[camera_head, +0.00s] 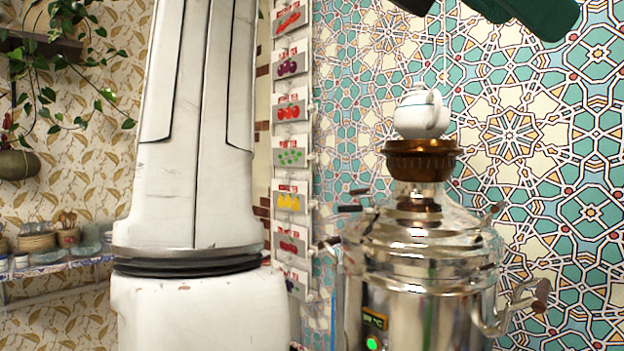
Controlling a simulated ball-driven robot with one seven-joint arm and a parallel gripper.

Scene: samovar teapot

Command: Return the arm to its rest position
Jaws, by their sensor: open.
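A small white teapot (421,113) sits upright on the brown metal ring (421,160) at the top of the silver samovar (415,270). Dark and teal parts at the top edge, above and right of the teapot, look like my gripper (470,8). It is cut off by the frame, apart from the teapot and open, with nothing seen held in it. A large white link of my arm (195,130) stands upright left of centre and hides part of the wall behind it.
The samovar has side handles and a lit green indicator (372,343). A rack of picture cards (291,150) hangs between my arm and the samovar. A shelf with bowls and jars (50,265) is at the left, below a hanging plant (75,70). Patterned tiles cover the right wall.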

